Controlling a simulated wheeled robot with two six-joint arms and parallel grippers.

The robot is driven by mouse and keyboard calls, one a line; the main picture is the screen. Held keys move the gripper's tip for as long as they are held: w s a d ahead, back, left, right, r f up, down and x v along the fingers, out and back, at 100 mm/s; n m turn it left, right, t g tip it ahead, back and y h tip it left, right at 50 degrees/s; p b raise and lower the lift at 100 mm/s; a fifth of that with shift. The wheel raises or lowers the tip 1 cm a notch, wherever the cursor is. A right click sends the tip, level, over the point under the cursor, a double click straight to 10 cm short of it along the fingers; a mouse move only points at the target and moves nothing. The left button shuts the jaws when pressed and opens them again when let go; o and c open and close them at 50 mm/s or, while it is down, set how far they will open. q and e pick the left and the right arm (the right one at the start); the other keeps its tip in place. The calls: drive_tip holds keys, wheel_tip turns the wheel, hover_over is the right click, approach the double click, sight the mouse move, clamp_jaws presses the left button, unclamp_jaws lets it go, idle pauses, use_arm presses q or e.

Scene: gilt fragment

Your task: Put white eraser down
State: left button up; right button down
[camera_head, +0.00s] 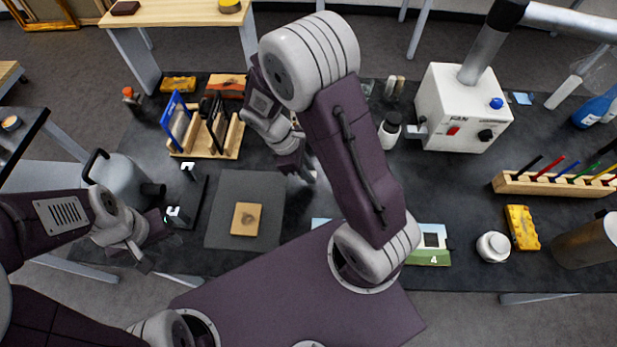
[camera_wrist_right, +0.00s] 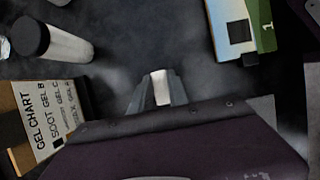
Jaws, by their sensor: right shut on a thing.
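In the right wrist view, the white eraser (camera_wrist_right: 160,88) is a small pale block between the fingertips of my right gripper (camera_wrist_right: 158,92). The gripper is shut on it above the dark bench top. In the head view my right gripper (camera_head: 303,172) is over the middle of the bench, partly hidden by its own arm. Whether the eraser touches the bench is unclear. My left gripper (camera_head: 143,263) is near the bench's front left edge, away from the eraser; its finger gap is not clear.
A grey mat (camera_head: 225,190) with a tan block (camera_head: 246,219) lies left of my right gripper. A wooden rack (camera_head: 232,140) stands behind it. In the wrist view, a gel chart (camera_wrist_right: 42,120) lies left; dark bench around the eraser looks clear.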

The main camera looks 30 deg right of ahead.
wheel_tip(320, 180, down, 4)
drive_tip(key=shift+r, duration=0.1)
drive_tip(key=shift+w, duration=0.1)
